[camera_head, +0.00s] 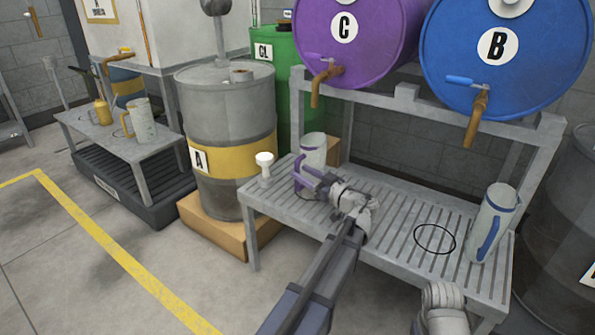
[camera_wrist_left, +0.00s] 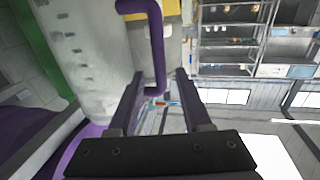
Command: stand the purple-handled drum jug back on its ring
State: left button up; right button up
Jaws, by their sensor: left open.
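In the left wrist view, the jug's pale body (camera_wrist_left: 85,50) fills the left side. Its purple handle (camera_wrist_left: 154,45) reaches between the tips of my open left gripper (camera_wrist_left: 160,78); I see no grip on it. A thin dark ring (camera_head: 308,197) shows partly beneath the gripper. Part of my right arm shows at the bottom; its jaw state is unclear.
A blue-handled jug (camera_head: 494,222) stands at the bench's right end, beside an empty black ring (camera_head: 434,252). A white funnel-shaped item (camera_head: 265,163) stands at the left end. The purple drum (camera_head: 357,40) and blue drum (camera_head: 510,80) with taps overhang the bench.

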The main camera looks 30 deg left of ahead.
pick_arm(q)
jog(key=v, duration=0.9)
